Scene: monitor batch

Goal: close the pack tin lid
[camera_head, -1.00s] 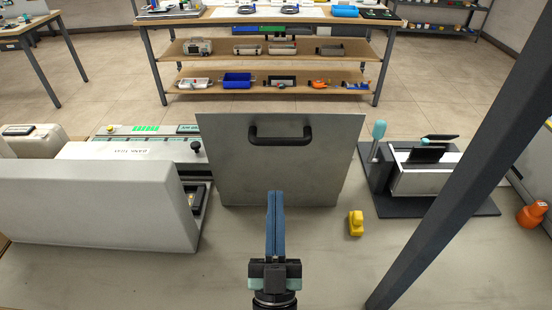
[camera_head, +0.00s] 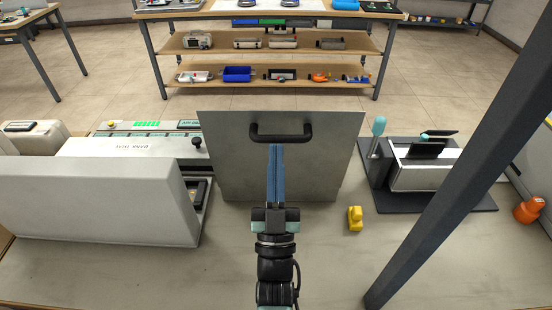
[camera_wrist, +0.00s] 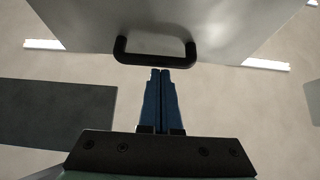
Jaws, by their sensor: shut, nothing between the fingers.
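A large grey metal panel (camera_head: 225,165) stands raised in the middle of the bench, with a black bar handle (camera_head: 281,138) near its top edge. It looks like the lid; the tin body is hidden behind or below it. The panel (camera_wrist: 85,20) and handle (camera_wrist: 155,60) also show at the top of the wrist view. My gripper (camera_head: 276,147) has its blue fingers together and empty, pointing at the panel just below the handle. In the wrist view the fingertips (camera_wrist: 160,72) end right by the handle bar; I cannot tell whether they touch.
A white-grey housing (camera_head: 95,200) and a green-marked machine (camera_head: 145,130) stand left. A yellow piece (camera_head: 355,219) lies right of my gripper. A silver device (camera_head: 425,175) sits on a dark mat at right, behind a slanting dark post (camera_head: 455,170). The front bench is mostly clear.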

